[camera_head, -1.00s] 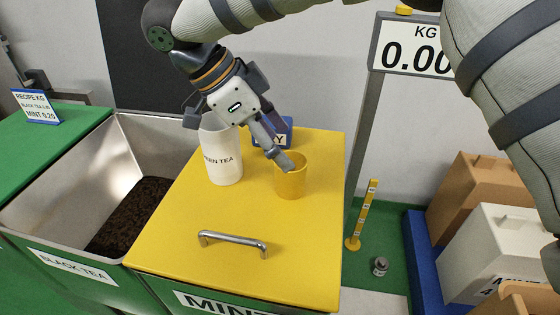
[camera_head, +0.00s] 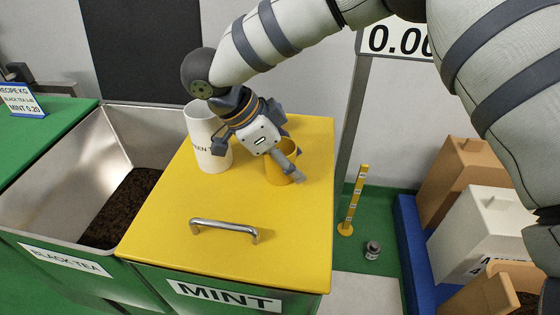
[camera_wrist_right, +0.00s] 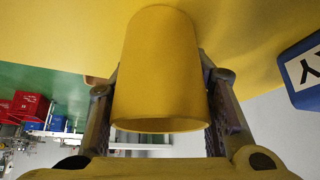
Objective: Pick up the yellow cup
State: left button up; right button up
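The yellow cup (camera_head: 276,176) stands upright on the yellow lid (camera_head: 180,230) of the mint bin, near its back right. My right gripper (camera_head: 287,162) is down at the cup, with one finger across its near side; the hand hides part of the rim. In the right wrist view the yellow cup (camera_wrist_right: 160,75) fills the space between the fingers of my right gripper (camera_wrist_right: 161,62), one on each side. The fingers are spread and very close to the wall; firm contact does not show. My left gripper is not in view.
A white green tea container (camera_head: 203,125) stands just left of the gripper. A blue sign (camera_wrist_right: 302,68) stands close by. The lid has a metal handle (camera_head: 224,229) at the front. Left is an open bin of black tea (camera_head: 125,205). A scale display (camera_head: 395,40) stands behind right.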

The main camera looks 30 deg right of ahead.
aim_at(293, 151)
notch_tip(293, 151, up, 3)
jog(key=shift+r, duration=0.1)
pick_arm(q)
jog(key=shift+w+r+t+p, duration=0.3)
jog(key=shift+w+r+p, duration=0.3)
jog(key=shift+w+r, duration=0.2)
pick_arm(e)
jog(key=s+a+r, duration=0.6)
jog(key=a+r, duration=0.3)
jog(key=a, duration=0.3)
jog(key=shift+a+r, duration=0.4)
jog(key=shift+w, duration=0.1)
